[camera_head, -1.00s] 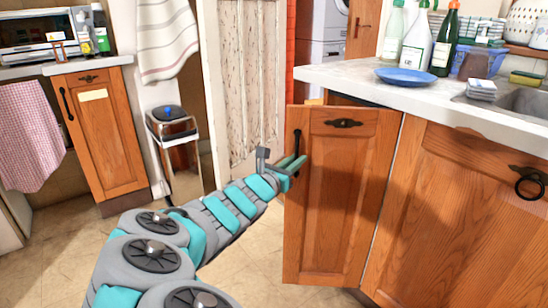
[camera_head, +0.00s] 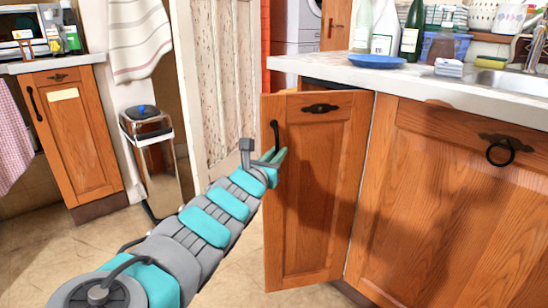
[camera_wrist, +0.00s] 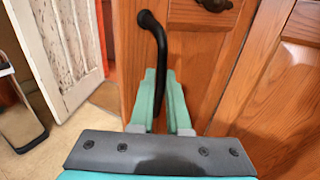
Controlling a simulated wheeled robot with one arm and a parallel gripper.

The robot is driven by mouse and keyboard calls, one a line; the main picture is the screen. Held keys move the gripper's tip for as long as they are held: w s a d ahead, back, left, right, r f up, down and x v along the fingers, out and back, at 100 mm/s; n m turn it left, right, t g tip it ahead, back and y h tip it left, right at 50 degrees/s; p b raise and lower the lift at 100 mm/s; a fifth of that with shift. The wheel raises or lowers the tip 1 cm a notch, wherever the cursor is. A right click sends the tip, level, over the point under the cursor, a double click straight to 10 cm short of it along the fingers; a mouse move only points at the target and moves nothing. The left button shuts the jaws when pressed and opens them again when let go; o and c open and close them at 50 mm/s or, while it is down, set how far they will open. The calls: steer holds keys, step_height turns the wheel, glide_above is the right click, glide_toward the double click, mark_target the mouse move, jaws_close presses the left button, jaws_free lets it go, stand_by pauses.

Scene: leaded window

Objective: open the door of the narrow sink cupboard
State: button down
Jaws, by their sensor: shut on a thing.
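The narrow sink cupboard's orange wooden door (camera_head: 318,200) stands ajar under the counter's left end, its left edge swung out and a dark gap above its top. It carries an upright black bar handle (camera_head: 275,136) near its left edge and a dark ornamental plate at the top. My gripper (camera_head: 273,157) is at the handle's lower part. In the wrist view, the teal fingers (camera_wrist: 166,88) are shut on the handle (camera_wrist: 159,62), which passes between them. The cupboard's inside is mostly hidden by the door.
A wider cupboard door (camera_head: 450,200) with a ring pull adjoins on the right. The pale counter (camera_head: 420,84) above holds a blue plate (camera_head: 377,61) and bottles. A pedal bin (camera_head: 155,165) and another cupboard (camera_head: 75,135) stand left. Tiled floor (camera_head: 235,265) before the door is clear.

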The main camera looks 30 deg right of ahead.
steer(key=shift+s+d, duration=0.1)
steer(key=shift+s, duration=0.05)
steer(key=c, duration=0.9)
jaws_free()
